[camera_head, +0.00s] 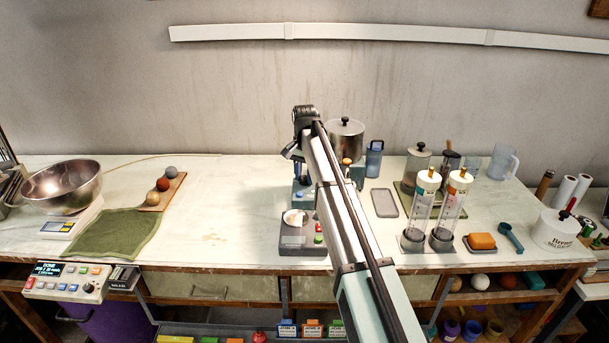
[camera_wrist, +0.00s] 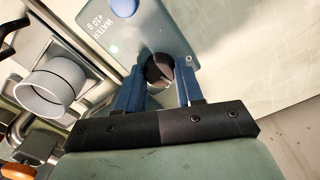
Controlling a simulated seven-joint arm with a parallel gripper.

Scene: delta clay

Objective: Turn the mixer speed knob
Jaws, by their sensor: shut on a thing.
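A dark round knob (camera_wrist: 158,68) sits on a grey-blue panel (camera_wrist: 110,38) in the wrist view. The panel is lettered "WATER +10 g" and carries a blue button (camera_wrist: 124,6). My gripper (camera_wrist: 162,76) has its two blue fingers on either side of the knob, shut on it. In the head view my gripper (camera_head: 297,171) is low over the small grey-blue unit (camera_head: 301,200), in front of the lidded steel pot (camera_head: 345,143). The knob is hidden there behind my gripper and arm.
A grey station (camera_head: 294,241) with a white cup and red and green buttons stands just in front. Clear cylinders (camera_head: 420,210) stand to the right. A steel bowl (camera_head: 62,186) and green cloth (camera_head: 115,232) lie at left. The table's left-middle is free.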

